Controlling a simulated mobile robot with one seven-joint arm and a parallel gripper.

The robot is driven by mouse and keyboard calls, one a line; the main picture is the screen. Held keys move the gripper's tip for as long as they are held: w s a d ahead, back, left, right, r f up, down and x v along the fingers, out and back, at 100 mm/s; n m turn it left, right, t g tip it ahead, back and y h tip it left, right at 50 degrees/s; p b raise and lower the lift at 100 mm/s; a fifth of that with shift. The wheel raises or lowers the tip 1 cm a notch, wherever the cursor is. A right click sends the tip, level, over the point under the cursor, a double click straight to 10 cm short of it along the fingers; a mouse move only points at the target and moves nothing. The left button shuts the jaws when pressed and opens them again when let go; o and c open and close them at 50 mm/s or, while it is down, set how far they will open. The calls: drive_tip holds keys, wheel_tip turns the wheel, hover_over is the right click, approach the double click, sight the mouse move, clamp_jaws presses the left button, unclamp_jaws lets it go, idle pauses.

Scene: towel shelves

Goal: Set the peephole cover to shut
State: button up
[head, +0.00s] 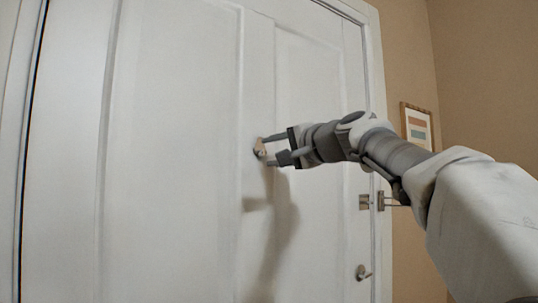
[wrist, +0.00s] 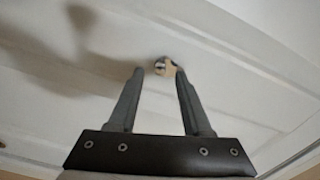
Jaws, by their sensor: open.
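The peephole with its small cover (head: 260,148) is on the middle upright of the white door (head: 180,150). In the wrist view the peephole cover (wrist: 169,68) shows as a tan, brass-like piece beside a dark, shiny round part. The pictures are too small to tell for sure whether the cover lies over the lens or beside it. My gripper (head: 271,152) is open, with its fingertips close to the door around the peephole. In the wrist view the peephole sits just beyond and between the two fingertips (wrist: 159,72). I cannot tell whether either finger touches the cover.
A framed picture (head: 417,126) hangs on the beige wall at right. The door panels left of the peephole are clear.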

drive_tip(key=b+v, duration=0.2)
drive_tip(key=v, duration=1.3)
drive_tip(key=shift+s+d, duration=0.2)
drive_tip(key=shift+s, duration=0.05)
drive_tip(key=shift+f, duration=0.1)
drive_tip(key=s+d+f+n+g+h+p, duration=0.1)
drive_tip(key=s+f, duration=0.5)
drive_tip(key=f, duration=0.6)
drive_tip(key=s+d+f+n+g+h+p, duration=0.1)
drive_tip(key=s+f+n+g+h+p, duration=0.3)
drive_tip(key=f, duration=0.9)
drive_tip(key=s+d+f+n+g+h+p, duration=0.2)
drive_tip(key=s+f+n+g+h+p, duration=0.1)
drive_tip(key=s+f, duration=0.7)
wheel_tip(320, 180, down, 3)
drive_tip(key=shift+s+f+g+h, duration=0.25)
drive_tip(key=shift+g+h, duration=0.45)
drive_tip(key=shift+h, duration=0.3)
